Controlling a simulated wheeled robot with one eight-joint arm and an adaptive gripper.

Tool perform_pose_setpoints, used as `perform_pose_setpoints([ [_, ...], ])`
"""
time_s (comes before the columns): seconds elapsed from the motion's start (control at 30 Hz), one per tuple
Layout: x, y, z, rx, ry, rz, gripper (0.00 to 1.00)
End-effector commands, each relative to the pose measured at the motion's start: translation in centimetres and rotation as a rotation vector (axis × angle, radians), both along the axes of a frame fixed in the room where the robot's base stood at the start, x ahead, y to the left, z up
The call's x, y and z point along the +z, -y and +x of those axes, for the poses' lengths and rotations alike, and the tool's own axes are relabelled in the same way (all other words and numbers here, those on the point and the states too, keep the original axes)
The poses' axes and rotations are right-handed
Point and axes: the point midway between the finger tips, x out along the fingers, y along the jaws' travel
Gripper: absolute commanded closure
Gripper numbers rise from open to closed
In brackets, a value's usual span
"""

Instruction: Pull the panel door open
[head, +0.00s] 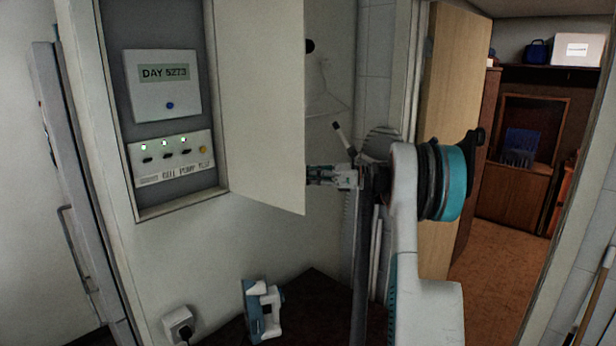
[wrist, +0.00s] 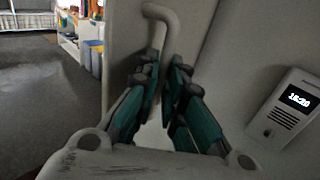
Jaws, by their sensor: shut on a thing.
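The cream panel door (head: 262,100) stands swung out from its wall box (head: 165,140) in the head view, and the box's inside shows. My gripper (head: 325,176) is at the door's free edge, partly hidden behind it. In the wrist view the door face (wrist: 122,45) carries a pale bent handle (wrist: 162,14). The teal-padded fingers of my gripper (wrist: 162,78) are closed around the lower part of this handle, which is partly hidden between them.
The box holds a "DAY 5273" display (head: 163,85) and a switch row (head: 172,158). A blue-white device (head: 262,311) stands below, near a wall socket (head: 179,325). An open doorway (head: 515,200) is at right. The wrist view shows a wall unit with a clock (wrist: 288,105).

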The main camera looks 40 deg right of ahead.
Motion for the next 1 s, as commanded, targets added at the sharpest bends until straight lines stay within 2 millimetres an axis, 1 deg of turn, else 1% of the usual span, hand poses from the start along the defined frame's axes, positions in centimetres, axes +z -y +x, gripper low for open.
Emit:
perform_pose_setpoints([
  [0.03, 0.2, -0.3, 0.4, 0.003, 0.002, 0.003, 1.0],
  [0.23, 0.3, -0.4, 0.4, 0.003, 0.002, 0.003, 1.0],
  [0.27, 0.3, -0.4, 0.4, 0.003, 0.002, 0.003, 0.86],
  [0.3, 0.3, -0.4, 0.4, 0.002, 0.002, 0.003, 0.77],
  [0.33, 0.2, -0.3, 0.4, 0.002, 0.002, 0.003, 0.7],
  [0.67, 0.1, -0.1, 0.1, 0.0, 0.001, 0.001, 0.7],
  [0.77, 0.1, 0.3, -0.3, -0.001, 0.001, 0.001, 0.7],
  [0.87, 0.1, 1.2, -1.2, -0.003, 0.001, 0.001, 0.7],
  [1.0, 0.1, 3.1, -3.2, -0.004, 0.001, 0.001, 0.7],
])
